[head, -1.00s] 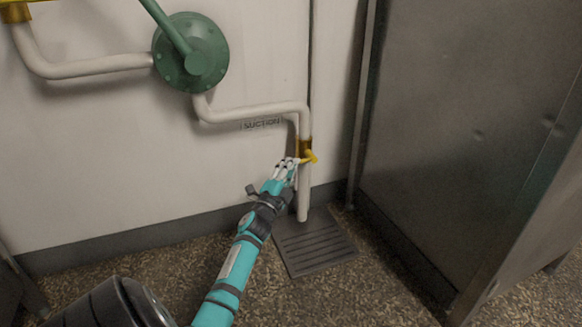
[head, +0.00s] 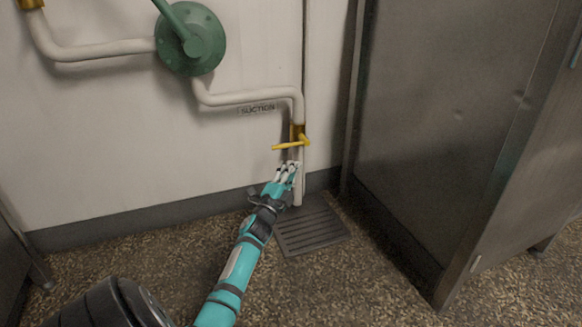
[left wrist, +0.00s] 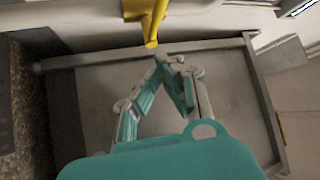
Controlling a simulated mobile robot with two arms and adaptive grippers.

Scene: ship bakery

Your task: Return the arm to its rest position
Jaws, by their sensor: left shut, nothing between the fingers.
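My left arm (head: 240,262) reaches from the bottom of the head view toward the wall. Its left gripper (head: 291,165) is shut and empty, just below the yellow valve handle (head: 290,145) on the white suction pipe (head: 297,108). The handle points left, across the pipe. In the left wrist view the left gripper's fingertips (left wrist: 167,60) meet with nothing between them, and the yellow handle (left wrist: 150,30) shows just above, apart from them. My right gripper is not in view.
A green hand pump (head: 190,40) is mounted on the wall at upper left. A floor drain grate (head: 312,228) lies under the pipe's end. A tall steel cabinet (head: 440,120) stands at right. The speckled floor (head: 340,290) in front is clear.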

